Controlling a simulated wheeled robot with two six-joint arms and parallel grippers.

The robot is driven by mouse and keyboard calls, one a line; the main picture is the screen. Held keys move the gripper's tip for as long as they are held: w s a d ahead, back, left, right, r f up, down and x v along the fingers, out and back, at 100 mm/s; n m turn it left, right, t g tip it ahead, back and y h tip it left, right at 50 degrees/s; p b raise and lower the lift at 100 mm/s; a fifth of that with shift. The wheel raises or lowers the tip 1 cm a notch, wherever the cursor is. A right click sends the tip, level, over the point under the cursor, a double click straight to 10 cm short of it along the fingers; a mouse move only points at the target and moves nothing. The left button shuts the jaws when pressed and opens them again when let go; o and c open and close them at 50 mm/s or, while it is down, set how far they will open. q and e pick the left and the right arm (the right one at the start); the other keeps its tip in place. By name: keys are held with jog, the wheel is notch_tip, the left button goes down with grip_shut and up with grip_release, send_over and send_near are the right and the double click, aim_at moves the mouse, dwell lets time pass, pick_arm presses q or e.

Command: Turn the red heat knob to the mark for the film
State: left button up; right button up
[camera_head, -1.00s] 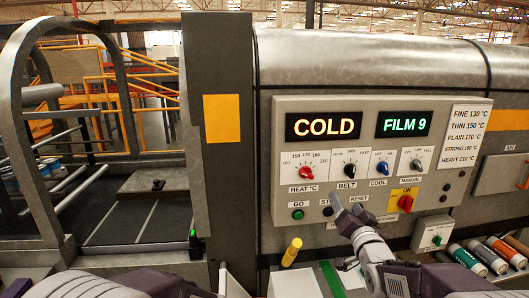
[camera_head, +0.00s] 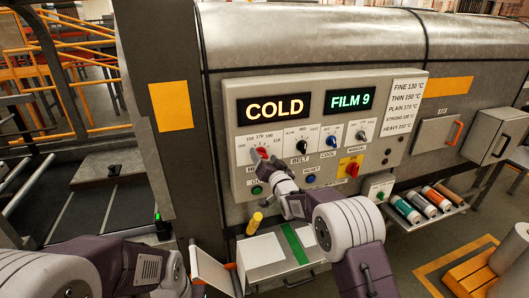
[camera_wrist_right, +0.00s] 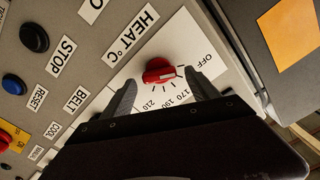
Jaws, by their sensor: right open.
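The red heat knob (camera_head: 262,152) sits at the left of the control panel's dial row, partly hidden by my right gripper (camera_head: 264,160). In the right wrist view the knob (camera_wrist_right: 158,70) lies between the tips of my open right gripper (camera_wrist_right: 161,82). I cannot tell whether a finger touches it. The knob's white mark faces the OFF side of the scale; 170, 190 and 210 are readable there. A white list (camera_head: 404,105) gives temperatures from FINE 130 to HEAVY 210. My left arm shows; its gripper does not.
Belt, cool and manual knobs stand right of the heat knob, with a red switch (camera_head: 351,167) below. A yellow handle (camera_head: 254,222) stands upright below the panel. Coloured rolls (camera_head: 422,200) lie on a rack at right.

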jog(key=shift+s+r, duration=0.1)
jog(key=shift+w, duration=0.2)
jog(key=c, duration=0.3)
jog(key=shift+w, duration=0.1)
jog(key=c, duration=1.1)
jog(key=shift+o, duration=0.2)
jog(key=m+b, duration=0.2)
jog(key=b, duration=0.1)
jog(key=shift+f, duration=0.4)
jog(key=shift+m+b, duration=0.8)
jog(key=shift+m, duration=0.2)
jog(key=shift+m+b, duration=0.55)
jog(key=shift+m, duration=0.35)
